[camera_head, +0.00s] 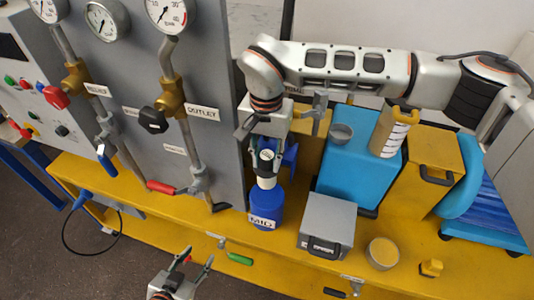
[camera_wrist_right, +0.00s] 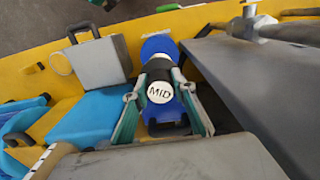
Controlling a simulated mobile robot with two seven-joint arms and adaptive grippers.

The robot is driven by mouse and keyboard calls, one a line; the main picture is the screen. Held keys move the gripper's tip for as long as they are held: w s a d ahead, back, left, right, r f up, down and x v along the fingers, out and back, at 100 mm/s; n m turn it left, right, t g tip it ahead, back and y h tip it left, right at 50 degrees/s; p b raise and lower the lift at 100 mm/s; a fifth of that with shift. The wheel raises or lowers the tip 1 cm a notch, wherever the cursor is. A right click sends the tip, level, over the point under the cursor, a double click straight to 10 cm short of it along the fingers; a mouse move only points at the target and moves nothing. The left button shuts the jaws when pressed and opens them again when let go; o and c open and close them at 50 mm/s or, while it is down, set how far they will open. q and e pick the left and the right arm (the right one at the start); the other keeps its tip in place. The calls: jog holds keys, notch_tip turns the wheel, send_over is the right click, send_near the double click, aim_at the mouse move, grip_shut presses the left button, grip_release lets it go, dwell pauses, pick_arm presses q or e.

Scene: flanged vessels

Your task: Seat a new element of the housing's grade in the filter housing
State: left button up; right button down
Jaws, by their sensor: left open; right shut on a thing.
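The blue filter housing (camera_head: 266,205) stands on the yellow bench against the grey panel, with a white MID label on its front. It also shows as blue parts in the right wrist view (camera_wrist_right: 158,46). My right gripper (camera_head: 265,160) is above the housing, pointing down, shut on a pale element (camera_head: 267,182) at or just above the housing's mouth. In the right wrist view a white round face marked MID (camera_wrist_right: 160,92) lies between the fingers. How deep the element sits is hidden. My left gripper (camera_head: 184,272) is open and empty, in front of the bench.
A grey case (camera_head: 327,222) stands right of the housing. A blue box (camera_head: 358,170) carries a grey cup (camera_head: 341,132) and a striped cylinder (camera_head: 390,135). The gauge panel (camera_head: 130,110) rises at left.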

aim_at(267, 173)
jog(key=shift+f+b, duration=1.5)
jog(key=shift+f, duration=1)
jog(key=shift+d, duration=0.1)
jog(key=shift+f, duration=0.2)
jog(key=shift+f+b, duration=0.35)
jog(key=shift+f, duration=0.35)
jog(key=shift+f+b, duration=0.35)
jog(key=shift+f+b, duration=1.2)
jog(key=shift+f, duration=1.15)
